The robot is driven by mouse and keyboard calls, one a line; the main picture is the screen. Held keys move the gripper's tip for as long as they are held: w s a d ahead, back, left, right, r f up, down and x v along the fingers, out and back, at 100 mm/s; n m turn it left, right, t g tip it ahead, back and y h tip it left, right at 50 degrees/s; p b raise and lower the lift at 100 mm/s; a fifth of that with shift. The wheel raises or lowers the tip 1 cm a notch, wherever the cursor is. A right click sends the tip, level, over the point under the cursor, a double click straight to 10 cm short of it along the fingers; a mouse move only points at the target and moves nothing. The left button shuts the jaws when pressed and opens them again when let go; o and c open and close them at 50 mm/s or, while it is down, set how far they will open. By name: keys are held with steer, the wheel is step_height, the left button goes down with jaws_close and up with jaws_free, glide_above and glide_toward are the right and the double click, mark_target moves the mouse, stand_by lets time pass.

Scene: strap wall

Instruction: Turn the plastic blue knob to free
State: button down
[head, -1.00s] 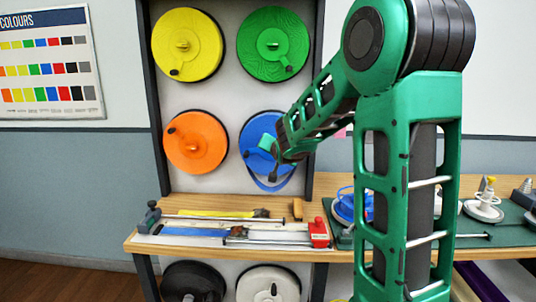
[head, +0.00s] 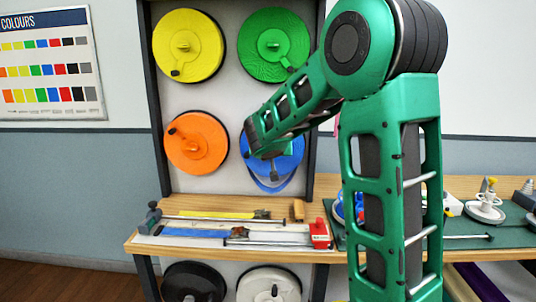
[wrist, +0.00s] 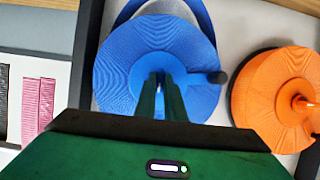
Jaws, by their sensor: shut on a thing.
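The blue reel (head: 283,165) hangs on the wall panel, below the green reel and right of the orange one. My forearm covers much of it in the head view. A blue strap loop (head: 270,186) hangs at its lower edge. In the wrist view the blue reel (wrist: 118,72) fills the upper middle, with a dark crank handle (wrist: 218,77) at its right. My gripper (wrist: 160,78) is at the reel's centre, its two green fingers shut on the blue knob. The fingers hide most of the knob, so I cannot tell how far it is turned.
The orange reel (head: 196,143), yellow reel (head: 205,25) and green reel (head: 272,30) are close by on the panel. Below, the wooden bench (head: 150,248) carries straps, a metal rod and a red block (head: 319,232). Pink straps (wrist: 38,100) show left in the wrist view.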

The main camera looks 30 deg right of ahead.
steer(key=shift+w+r, duration=0.15)
steer(key=shift+r, duration=0.2)
steer(key=c, duration=1.8)
jaws_free()
steer(key=shift+a, duration=0.1)
steer(key=shift+c, duration=0.2)
steer(key=shift+f, duration=0.25)
steer(key=v, duration=1)
steer(key=shift+s+a, duration=0.2)
steer(key=shift+s, duration=0.1)
